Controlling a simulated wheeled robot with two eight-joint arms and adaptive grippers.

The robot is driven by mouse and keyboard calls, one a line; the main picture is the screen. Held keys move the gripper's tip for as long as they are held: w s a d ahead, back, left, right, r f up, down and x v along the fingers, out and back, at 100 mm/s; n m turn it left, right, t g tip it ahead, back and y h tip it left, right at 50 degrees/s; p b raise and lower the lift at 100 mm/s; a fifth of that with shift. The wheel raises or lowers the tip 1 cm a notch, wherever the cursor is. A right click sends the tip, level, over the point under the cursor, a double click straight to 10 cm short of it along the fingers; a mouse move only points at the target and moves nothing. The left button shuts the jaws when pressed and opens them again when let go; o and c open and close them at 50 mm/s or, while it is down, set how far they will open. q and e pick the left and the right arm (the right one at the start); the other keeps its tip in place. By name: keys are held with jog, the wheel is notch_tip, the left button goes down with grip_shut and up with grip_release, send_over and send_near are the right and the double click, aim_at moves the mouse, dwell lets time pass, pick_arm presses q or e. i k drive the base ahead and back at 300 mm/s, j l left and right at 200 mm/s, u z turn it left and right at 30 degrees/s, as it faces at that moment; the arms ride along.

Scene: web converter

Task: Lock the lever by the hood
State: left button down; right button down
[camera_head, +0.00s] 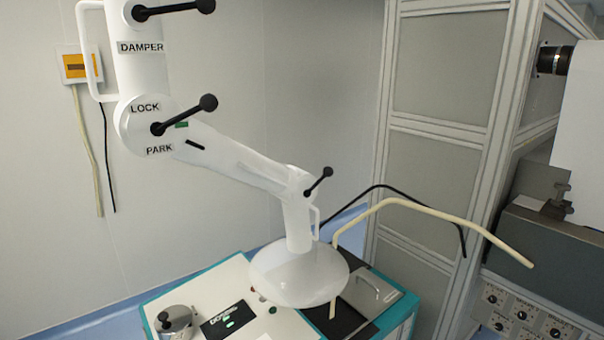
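The white hood (298,276) hangs at the lower end of a jointed white extraction arm, above a teal-edged bench. A small black lever (319,181) with a ball knob sits on the joint just above the hood and tilts up to the right. A larger black lever (185,115) sits on the middle joint, between the labels LOCK (145,107) and PARK (159,150). It points up to the right, with a small green mark beneath it. Neither of my grippers is in view.
Another black lever (172,8) is at the top by the DAMPER label (141,47). The bench (228,284) carries a dark display and a metal-lidded box (372,294). Bent cream (432,211) and black tubes rise right of the hood. A framed cabinet (434,150) stands behind.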

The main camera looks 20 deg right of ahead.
aim_at(327, 171)
jog(key=l, duration=0.65)
jog(key=i+l, duration=0.15)
jog(key=l, duration=0.5)
jog(key=i+l, duration=0.25)
